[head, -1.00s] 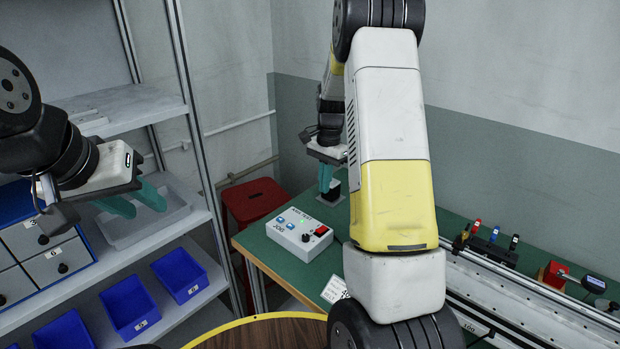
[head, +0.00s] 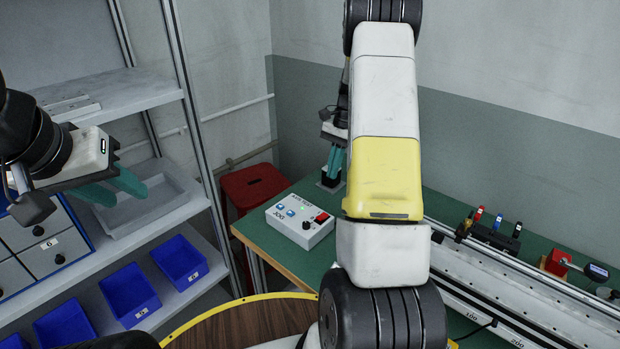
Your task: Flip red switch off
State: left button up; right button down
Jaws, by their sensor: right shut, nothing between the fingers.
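The red switch (head: 322,217) is on the top right of a white control box (head: 300,222) on the green table. The box also has two blue buttons, a black knob and a small green light. My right gripper (head: 333,172) points down beyond the box, beside a small black block, with its teal fingers together and empty. It is apart from the switch, and my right arm hides part of its wrist. My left gripper (head: 132,195) is at the left in front of the shelves, its teal fingers apart and empty. The tilt of the switch is too small to tell.
A red stool (head: 253,186) stands behind the table's left corner. A shelf with blue bins (head: 130,295) is at the left. A rail (head: 500,270) and a rack of coloured tools (head: 490,232) are at the right. My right arm covers the middle of the table.

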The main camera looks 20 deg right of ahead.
aim_at(321, 217)
jog(key=x, duration=1.3)
jog(key=shift+f, duration=0.15)
